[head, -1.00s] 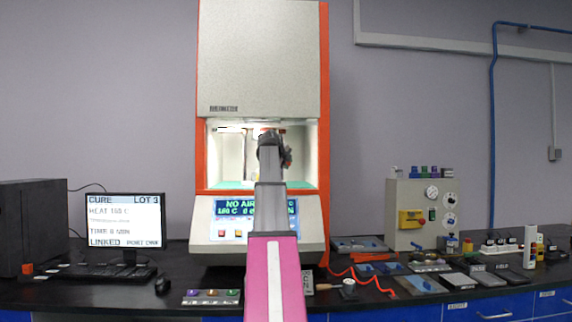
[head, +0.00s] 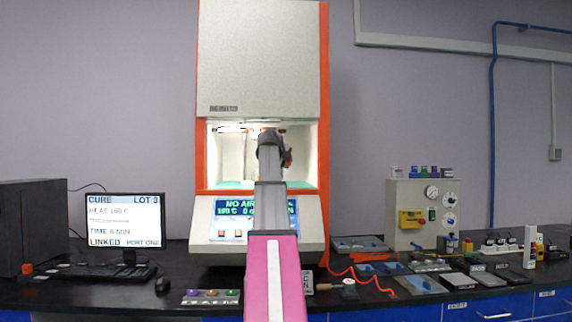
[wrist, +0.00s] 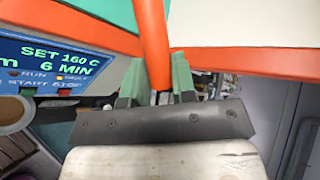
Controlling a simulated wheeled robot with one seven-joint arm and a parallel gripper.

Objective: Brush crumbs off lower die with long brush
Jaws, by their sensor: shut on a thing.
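In the wrist view my gripper (wrist: 158,88) has its green fingers closed on a thick orange shaft (wrist: 152,35), which looks like the long brush's handle. The shaft runs away from me to the top edge; its bristle end is out of view. In the head view my arm reaches into the lit chamber (head: 232,160) of the rheometer (head: 262,60), and its wrist hides my fingertips. The lower die and any crumbs are hidden behind my arm, so I cannot tell whether the brush touches the die.
Orange side frames (head: 323,150) border the chamber opening closely. The control panel (head: 228,222) sits below it. A monitor (head: 124,220) and keyboard stand at left. A grey box with gauges (head: 422,215), a red coiled hose and several small items crowd the bench at right.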

